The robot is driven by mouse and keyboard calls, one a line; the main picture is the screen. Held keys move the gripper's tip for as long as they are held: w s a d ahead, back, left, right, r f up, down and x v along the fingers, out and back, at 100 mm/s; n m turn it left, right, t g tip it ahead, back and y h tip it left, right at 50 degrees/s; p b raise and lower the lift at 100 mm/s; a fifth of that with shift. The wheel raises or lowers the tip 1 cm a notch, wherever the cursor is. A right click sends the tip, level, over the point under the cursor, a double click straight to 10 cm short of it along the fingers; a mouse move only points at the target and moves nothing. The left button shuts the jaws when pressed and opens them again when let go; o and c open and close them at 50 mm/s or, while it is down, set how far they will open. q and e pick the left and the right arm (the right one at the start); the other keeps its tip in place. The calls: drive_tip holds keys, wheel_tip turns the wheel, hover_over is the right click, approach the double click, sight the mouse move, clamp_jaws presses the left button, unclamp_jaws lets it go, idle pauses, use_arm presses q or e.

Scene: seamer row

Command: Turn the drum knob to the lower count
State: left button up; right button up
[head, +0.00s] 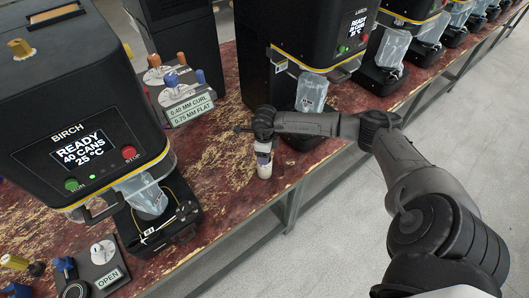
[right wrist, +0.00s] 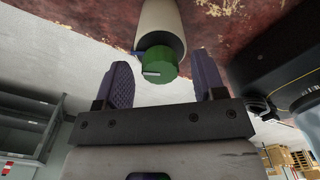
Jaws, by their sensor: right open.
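A green knob (right wrist: 158,65) with a white line across its face sits on the end of a white drum (right wrist: 161,22) in the right wrist view. The drum also shows in the head view, as a small pale cylinder (head: 265,171) standing on the bench near its front edge. My right gripper (right wrist: 166,85) is open, with one purple finger on each side of the knob's line; I cannot see contact. In the head view it is over the drum's top (head: 263,153), and the knob is hidden there. No count marking is legible. My left gripper is not in view.
The worn red bench (head: 222,165) is bare around the drum. A Birch machine (head: 75,120) stands left, reading 40 cans, and a Larch machine (head: 305,35) stands close behind my right gripper. A labelled knob stand (head: 184,97) is between them; a box marked OPEN (head: 105,268) is front left.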

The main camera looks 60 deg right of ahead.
wheel_tip(320, 180, up, 14)
drive_tip(key=p, duration=0.1)
drive_tip(key=shift+f, duration=0.2)
idle(0.7)
